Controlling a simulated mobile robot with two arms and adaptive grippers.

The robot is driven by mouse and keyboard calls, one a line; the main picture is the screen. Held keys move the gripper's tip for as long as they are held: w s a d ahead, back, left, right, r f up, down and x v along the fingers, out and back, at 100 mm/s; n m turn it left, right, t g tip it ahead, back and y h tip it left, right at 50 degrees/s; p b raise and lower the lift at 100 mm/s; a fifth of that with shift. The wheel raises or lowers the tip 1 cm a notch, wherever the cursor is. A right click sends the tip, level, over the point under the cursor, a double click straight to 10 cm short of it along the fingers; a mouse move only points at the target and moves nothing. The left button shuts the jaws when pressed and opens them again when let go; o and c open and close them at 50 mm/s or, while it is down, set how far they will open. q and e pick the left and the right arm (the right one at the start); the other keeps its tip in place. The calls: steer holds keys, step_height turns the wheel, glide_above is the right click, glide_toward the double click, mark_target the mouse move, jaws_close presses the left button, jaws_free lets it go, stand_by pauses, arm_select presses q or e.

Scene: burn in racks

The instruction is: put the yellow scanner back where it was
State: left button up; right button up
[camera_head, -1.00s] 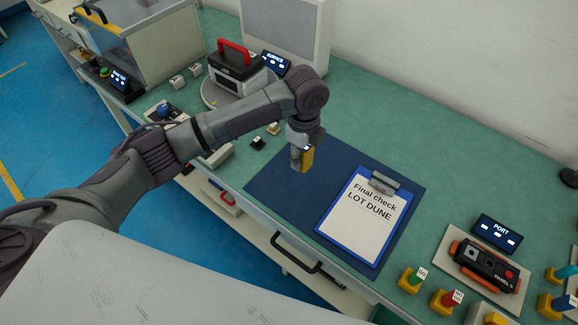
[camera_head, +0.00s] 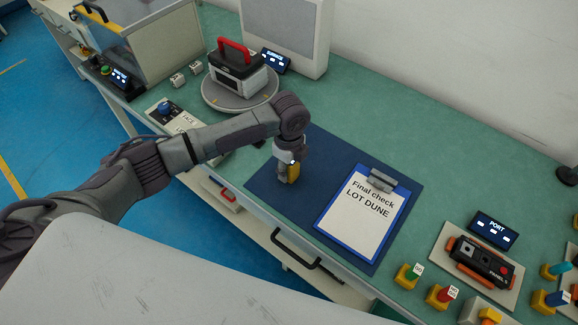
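My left gripper (camera_head: 287,180) points down over the left part of the dark blue mat (camera_head: 262,188). It is shut on the yellow scanner (camera_head: 294,172), of which only a yellow side shows beside the fingers. Most of the scanner is hidden by the gripper. I cannot tell whether the scanner touches the mat or is just above it. My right gripper is not in view.
A clipboard (camera_head: 365,215) reading "Final check LOT DUNE" lies on the mat's right part. A round turntable (camera_head: 240,103) with a red-handled device (camera_head: 237,75) stands behind my arm. A PORT display (camera_head: 495,230) and a panel device (camera_head: 480,262) are at right.

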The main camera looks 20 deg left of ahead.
arm_select(q)
steer(key=shift+o, duration=1.4)
steer(key=shift+r, duration=0.1)
step_height(320, 180, up, 12)
steer(key=shift+r+b, duration=0.1)
steer(key=shift+b, duration=0.35)
